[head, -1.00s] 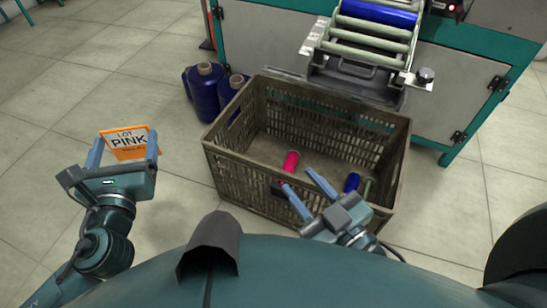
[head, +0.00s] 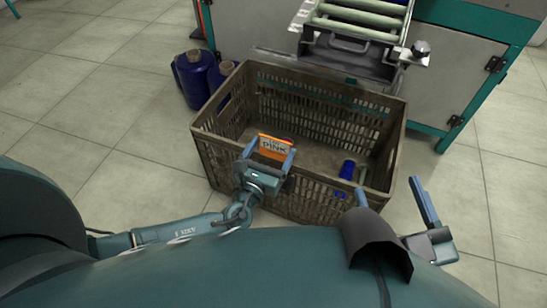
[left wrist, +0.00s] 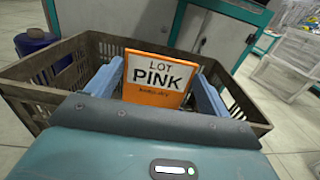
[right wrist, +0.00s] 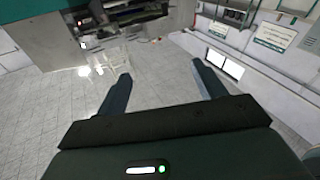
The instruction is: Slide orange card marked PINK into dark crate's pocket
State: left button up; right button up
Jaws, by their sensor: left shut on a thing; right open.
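The orange card marked PINK (head: 273,147) is upright between the fingers of my left gripper (head: 268,156). It also shows in the left wrist view (left wrist: 158,78), its LOT PINK label facing me. My left gripper is shut on it at the near wall of the dark crate (head: 230,160). The crate's pocket cannot be made out; the gripper covers part of that wall. I cannot tell whether the card is touching the crate. My right gripper (head: 388,188) is open and empty, to the right of the crate; its open fingers also show in the right wrist view (right wrist: 163,85).
Inside the crate, a blue bobbin (head: 347,169) lies to the right of the card. Blue yarn cones (head: 191,78) stand on the floor behind the crate's left side. A machine with rollers (head: 358,24) stands behind the crate. The floor to the left is clear.

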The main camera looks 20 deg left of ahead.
pick_arm(q)
jog(key=shift+d+f+b, duration=0.2)
jog(key=shift+f+b, duration=0.15)
jog(key=shift+f, duration=0.65)
notch_tip(320, 180, down, 6)
jog(key=b, duration=0.5)
pick_arm(e)
jog(key=shift+w+a+r+t+y, duration=0.2)
jog(key=shift+r+t+y, duration=0.1)
jog(key=shift+r+y, duration=0.25)
jog(key=shift+w+a+r+t+y, duration=0.2)
jog(key=shift+r+t+y, duration=0.15)
jog(key=shift+y, duration=0.3)
pick_arm(q)
jog(key=shift+s, duration=0.2)
jog(key=shift+f+b, duration=0.1)
jog(key=shift+b, duration=0.25)
pick_arm(e)
jog(key=shift+f, duration=0.2)
